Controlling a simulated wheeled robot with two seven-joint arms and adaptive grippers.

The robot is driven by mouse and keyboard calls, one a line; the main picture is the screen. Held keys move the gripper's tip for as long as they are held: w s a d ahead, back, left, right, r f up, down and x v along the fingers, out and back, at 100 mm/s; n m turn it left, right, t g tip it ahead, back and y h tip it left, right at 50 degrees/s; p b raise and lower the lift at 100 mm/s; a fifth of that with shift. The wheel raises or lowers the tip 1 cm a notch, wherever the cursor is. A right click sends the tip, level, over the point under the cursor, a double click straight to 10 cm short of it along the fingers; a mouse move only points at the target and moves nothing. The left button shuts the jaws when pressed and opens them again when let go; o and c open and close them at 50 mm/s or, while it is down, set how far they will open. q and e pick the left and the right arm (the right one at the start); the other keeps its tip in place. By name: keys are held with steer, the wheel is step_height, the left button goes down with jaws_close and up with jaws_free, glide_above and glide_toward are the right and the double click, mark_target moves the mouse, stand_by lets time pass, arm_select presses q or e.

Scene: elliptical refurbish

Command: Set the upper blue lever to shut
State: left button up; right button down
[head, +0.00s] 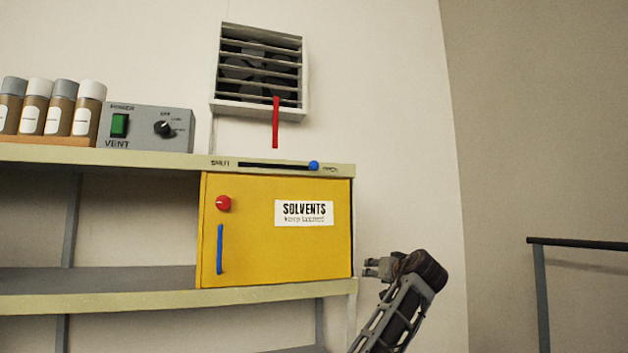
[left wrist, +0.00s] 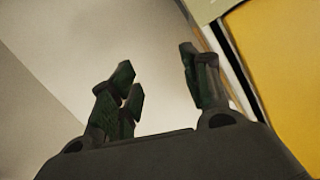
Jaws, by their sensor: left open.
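The upper blue lever (head: 314,166) is a round blue knob at the right end of a dark slot (head: 270,164) in the upper shelf's front edge. A label at the slot's left end seems to read SHUT; the right label is too blurred to read surely. A lower blue bar handle (head: 220,249) is on the yellow cabinet door. My left gripper (head: 368,267) is open and empty, just right of the cabinet's lower right side, below and right of the knob. Its open fingers (left wrist: 155,78) also show in the left wrist view. My right gripper is not in view.
The yellow solvents cabinet (head: 250,262) with a red knob (head: 223,203) sits under the upper shelf (head: 120,158). Above are a vent (head: 260,105) with a red strip, a power box (head: 150,138) and several bottles (head: 85,110). A rail (head: 575,243) stands right.

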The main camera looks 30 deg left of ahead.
arm_select(q)
steer(key=s+r+n+g+y, duration=0.1)
steer(key=s+r+n, duration=0.1)
steer(key=s+r, duration=0.5)
steer(key=s+r+n+y, duration=0.2)
steer(key=s+r+n, duration=0.15)
steer(key=r, duration=0.75)
steer(key=n+g+y, duration=0.2)
steer(key=n, duration=0.2)
glide_toward(317, 164)
steer(key=shift+s+v, duration=0.2)
steer(key=shift+v, duration=1)
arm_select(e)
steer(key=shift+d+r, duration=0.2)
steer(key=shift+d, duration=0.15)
arm_select(q)
steer(key=shift+a, duration=0.1)
steer(key=p+x, duration=0.4)
steer(key=x, duration=0.8)
steer(key=shift+w, duration=0.2)
steer(key=shift+p+x, duration=0.35)
steer(key=shift+x, duration=0.5)
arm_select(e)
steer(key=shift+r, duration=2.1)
arm_select(q)
steer(key=shift+f, duration=0.15)
